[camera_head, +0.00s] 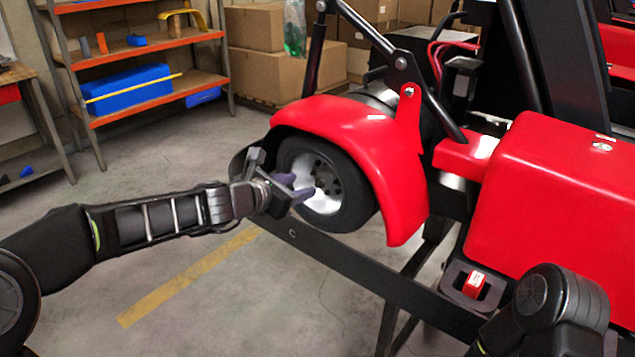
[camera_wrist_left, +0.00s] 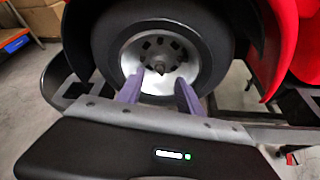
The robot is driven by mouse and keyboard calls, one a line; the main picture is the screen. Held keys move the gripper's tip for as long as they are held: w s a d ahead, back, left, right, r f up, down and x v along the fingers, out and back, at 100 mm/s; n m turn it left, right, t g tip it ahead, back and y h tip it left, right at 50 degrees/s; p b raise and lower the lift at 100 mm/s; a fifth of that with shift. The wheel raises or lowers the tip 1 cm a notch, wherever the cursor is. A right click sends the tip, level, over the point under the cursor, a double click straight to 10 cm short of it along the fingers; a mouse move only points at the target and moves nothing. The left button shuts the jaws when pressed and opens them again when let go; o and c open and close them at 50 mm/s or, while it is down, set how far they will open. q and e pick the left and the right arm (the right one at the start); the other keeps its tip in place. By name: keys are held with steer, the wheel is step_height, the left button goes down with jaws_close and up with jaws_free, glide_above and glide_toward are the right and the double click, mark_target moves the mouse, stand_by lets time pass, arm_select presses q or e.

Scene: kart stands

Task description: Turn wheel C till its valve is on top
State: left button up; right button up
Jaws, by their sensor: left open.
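The wheel (camera_head: 350,207), a black tyre on a silver rim, sits under a red fender on the kart. I see no letter on it, so I cannot tell if it is wheel C. It also shows in the left wrist view (camera_wrist_left: 212,48), with dark holes around its hub. No valve can be made out. My left gripper (camera_head: 298,187) is open in front of the rim. Its two purple fingers (camera_wrist_left: 158,95) point at the lower part of the rim; I cannot tell whether they touch it. My right gripper is not in view; only my right arm shows at the lower right.
The red fender (camera_head: 330,122) arches closely over the wheel. A black rail (camera_head: 350,262) runs below and in front of it. The red kart body (camera_head: 560,200) fills the right side. An orange shelf (camera_head: 145,50) and cardboard boxes (camera_head: 290,72) stand behind. Floor at the left is clear.

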mark_target(319, 182)
arm_select(q)
steer(key=x, duration=0.8)
steer(key=shift+f+p, duration=0.1)
steer(key=shift+p, duration=0.25)
jaws_close()
stand_by(0.5)
